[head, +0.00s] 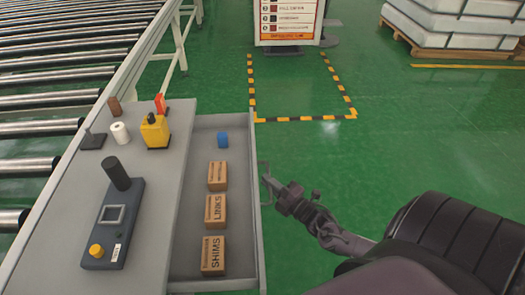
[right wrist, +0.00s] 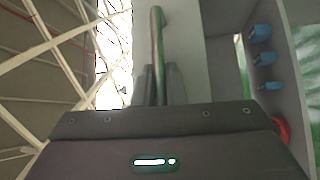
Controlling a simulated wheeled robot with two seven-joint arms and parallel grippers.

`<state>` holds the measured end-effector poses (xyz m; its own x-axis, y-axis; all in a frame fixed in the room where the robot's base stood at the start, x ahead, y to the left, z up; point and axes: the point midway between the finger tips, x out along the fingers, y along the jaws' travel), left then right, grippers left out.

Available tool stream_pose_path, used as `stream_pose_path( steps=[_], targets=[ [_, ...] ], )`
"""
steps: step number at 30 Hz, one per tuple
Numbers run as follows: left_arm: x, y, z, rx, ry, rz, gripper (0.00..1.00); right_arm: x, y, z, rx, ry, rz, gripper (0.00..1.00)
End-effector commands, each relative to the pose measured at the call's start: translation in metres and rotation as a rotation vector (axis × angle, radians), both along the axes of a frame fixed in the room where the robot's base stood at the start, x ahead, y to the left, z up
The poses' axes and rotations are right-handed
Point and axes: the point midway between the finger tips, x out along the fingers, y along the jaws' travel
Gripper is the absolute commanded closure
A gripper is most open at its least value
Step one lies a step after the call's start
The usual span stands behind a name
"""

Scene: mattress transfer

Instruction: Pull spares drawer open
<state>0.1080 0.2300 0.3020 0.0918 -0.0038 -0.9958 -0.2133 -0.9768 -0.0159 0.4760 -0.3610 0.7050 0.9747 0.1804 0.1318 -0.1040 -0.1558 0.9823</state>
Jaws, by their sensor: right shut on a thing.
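The grey spares drawer (head: 257,235) stands pulled out from the right side of the grey bench in the head view. Inside lie a blue block (head: 222,140), a small brown box (head: 217,176), a LINKS box (head: 215,208) and a SHIMS box (head: 213,255). The drawer's bar handle (head: 263,168) is on its right front face. My right gripper (head: 269,183) is at the handle, outside the drawer. In the right wrist view its two fingers are shut on the handle bar (right wrist: 158,45). My left gripper is not in view.
The bench top holds a grey device with a yellow button (head: 112,225), a yellow tool (head: 155,131) and a white roll (head: 120,132). A roller conveyor (head: 55,75) runs at the left. Green floor right of the drawer is clear up to my arm.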

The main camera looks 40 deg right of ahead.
Motion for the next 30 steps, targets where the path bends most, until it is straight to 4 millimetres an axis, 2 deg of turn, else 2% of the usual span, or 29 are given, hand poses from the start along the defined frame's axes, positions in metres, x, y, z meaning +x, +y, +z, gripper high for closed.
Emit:
stream_pose_path(
  steps=[9,10,15,24,26,30],
  targets=[
    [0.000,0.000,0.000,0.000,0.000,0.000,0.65,-0.001,0.000,-0.001,0.001,0.003,-0.001,1.00],
    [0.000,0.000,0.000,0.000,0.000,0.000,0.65,-0.001,0.000,-0.001,0.001,0.003,-0.001,0.88],
    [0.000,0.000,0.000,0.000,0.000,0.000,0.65,-0.001,0.000,-0.001,0.001,0.002,-0.001,0.68],
    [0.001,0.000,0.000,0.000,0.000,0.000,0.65,-0.003,-0.001,-0.001,0.001,0.002,-0.001,0.68],
    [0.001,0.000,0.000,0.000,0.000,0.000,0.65,-0.007,-0.001,-0.002,0.000,0.003,0.000,0.68],
    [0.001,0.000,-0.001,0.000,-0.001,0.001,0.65,-0.029,-0.006,-0.006,0.000,0.005,-0.001,0.68]
  ],
)
